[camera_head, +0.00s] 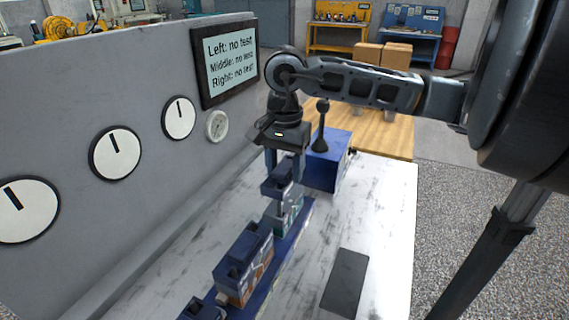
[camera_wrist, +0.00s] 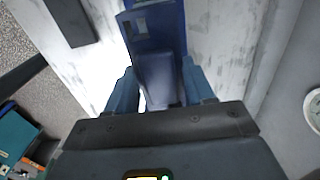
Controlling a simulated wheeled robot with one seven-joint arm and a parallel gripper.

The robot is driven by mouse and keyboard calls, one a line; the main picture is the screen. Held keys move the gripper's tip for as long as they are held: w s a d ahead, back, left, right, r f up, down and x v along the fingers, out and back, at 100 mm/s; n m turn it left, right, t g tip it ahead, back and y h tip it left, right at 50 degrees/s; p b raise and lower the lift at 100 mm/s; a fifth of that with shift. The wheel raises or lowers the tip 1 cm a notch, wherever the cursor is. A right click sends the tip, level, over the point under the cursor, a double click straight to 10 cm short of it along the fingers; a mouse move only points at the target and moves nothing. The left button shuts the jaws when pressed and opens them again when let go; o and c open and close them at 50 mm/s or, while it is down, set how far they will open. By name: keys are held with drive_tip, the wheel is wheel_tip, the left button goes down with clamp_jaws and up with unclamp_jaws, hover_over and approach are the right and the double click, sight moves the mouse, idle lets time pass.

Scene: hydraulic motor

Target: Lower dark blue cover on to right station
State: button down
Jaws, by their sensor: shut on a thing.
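The dark blue cover (camera_head: 278,182) is held between the fingers of my gripper (camera_head: 285,168), which points straight down. The cover is above the right station (camera_head: 284,216), a grey-green block at the far end of the blue rail (camera_head: 285,247). Its lower edge is close to the block; I cannot tell whether they touch. In the wrist view, the cover (camera_wrist: 160,78) lies between the two blue fingers of my gripper (camera_wrist: 160,90) and hides the station under it.
The middle station (camera_head: 244,265) has a dark blue top, and another blue part (camera_head: 202,310) is at the near edge. A blue box (camera_head: 328,170) with a black lever (camera_head: 322,125) stands just behind my gripper. A dark plate (camera_head: 345,282) lies right. The grey dial panel (camera_head: 110,90) bounds the left.

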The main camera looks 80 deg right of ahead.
sight(284, 183)
drive_tip(key=shift+f+b, duration=2.15)
drive_tip(key=shift+b, duration=0.5)
drive_tip(key=shift+f+b, duration=0.6)
drive_tip(key=shift+b, duration=0.4)
drive_tip(key=shift+c, duration=1.6)
unclamp_jaws()
